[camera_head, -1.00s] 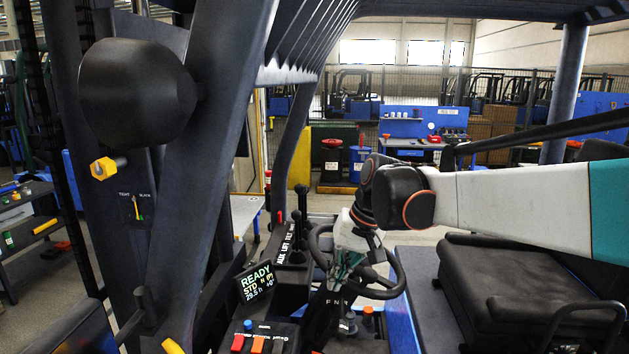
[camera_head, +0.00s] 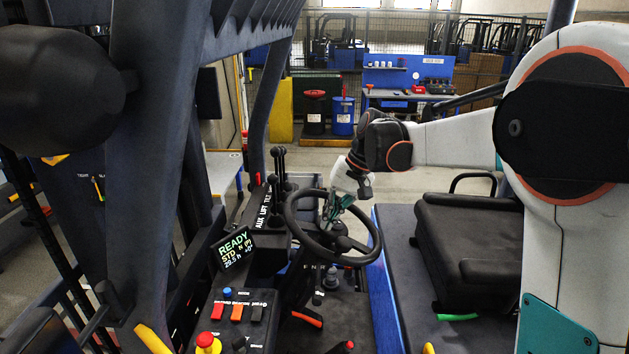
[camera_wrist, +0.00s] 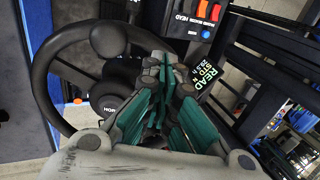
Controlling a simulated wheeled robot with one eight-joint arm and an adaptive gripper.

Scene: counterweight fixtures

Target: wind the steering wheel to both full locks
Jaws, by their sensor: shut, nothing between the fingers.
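The black steering wheel (camera_head: 343,261) is tilted on its column in the middle of the head view. In the wrist view its rim (camera_wrist: 42,85) fills the left side, with a round spinner knob (camera_wrist: 108,38) on the rim and a hub marked HORN (camera_wrist: 110,108). In the wrist view my gripper (camera_wrist: 165,70) is shut and empty, right of the knob and overlapping part of the rim. Whether the fingers touch the rim cannot be told.
A READY display (camera_head: 234,247), black levers (camera_head: 279,170) and coloured switches (camera_head: 237,312) stand left of the wheel. The seat (camera_head: 470,240) is at the right. A thick dark frame post (camera_head: 165,160) rises at the left. Floor space lies beyond the wheel.

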